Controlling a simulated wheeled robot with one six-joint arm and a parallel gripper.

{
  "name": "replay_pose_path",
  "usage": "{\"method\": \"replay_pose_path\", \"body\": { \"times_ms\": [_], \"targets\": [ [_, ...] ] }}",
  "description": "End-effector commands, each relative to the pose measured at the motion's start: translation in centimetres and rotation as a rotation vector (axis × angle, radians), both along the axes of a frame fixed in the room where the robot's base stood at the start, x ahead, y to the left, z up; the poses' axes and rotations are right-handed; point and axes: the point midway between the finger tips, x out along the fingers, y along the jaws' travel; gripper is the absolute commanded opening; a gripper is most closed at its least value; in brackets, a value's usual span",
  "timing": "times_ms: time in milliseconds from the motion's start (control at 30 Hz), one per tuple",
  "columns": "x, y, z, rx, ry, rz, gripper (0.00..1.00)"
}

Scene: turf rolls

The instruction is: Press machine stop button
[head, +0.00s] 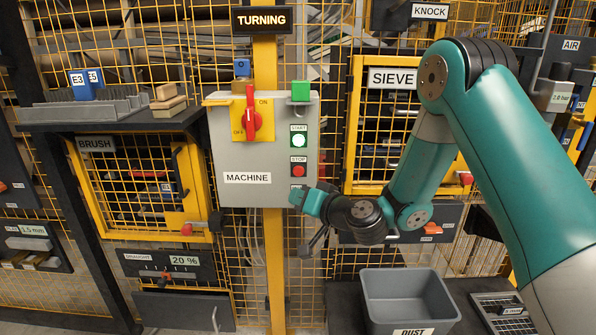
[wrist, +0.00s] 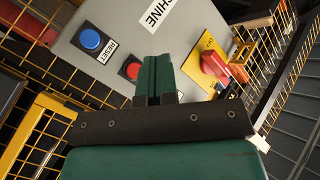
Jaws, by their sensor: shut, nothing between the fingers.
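The red stop button (head: 299,170) is on the right side of the grey machine panel (head: 240,160), under a STOP label. My gripper (head: 297,197) is shut and empty, with its tips just below the stop button in the head view. In the wrist view the stop button (wrist: 132,69) shows just left of my closed fingertips (wrist: 157,62), partly beside them. Whether the tips touch the panel cannot be told; the button's face is not covered by them.
A lit start button (head: 299,140) is above the stop button. A blue reset button (wrist: 90,40) shows in the wrist view; my gripper hides it in the head view. A red rotary switch (head: 252,115) is at upper left. A grey dust bin (head: 408,300) stands below right.

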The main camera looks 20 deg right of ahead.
Motion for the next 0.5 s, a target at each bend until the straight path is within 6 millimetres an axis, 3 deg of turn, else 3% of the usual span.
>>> {"method": "replay_pose_path", "body": {
  "times_ms": [500],
  "targets": [
    [6.3,-2.1,0.2,-0.001,-0.001,0.000,0.00]
  ]
}}
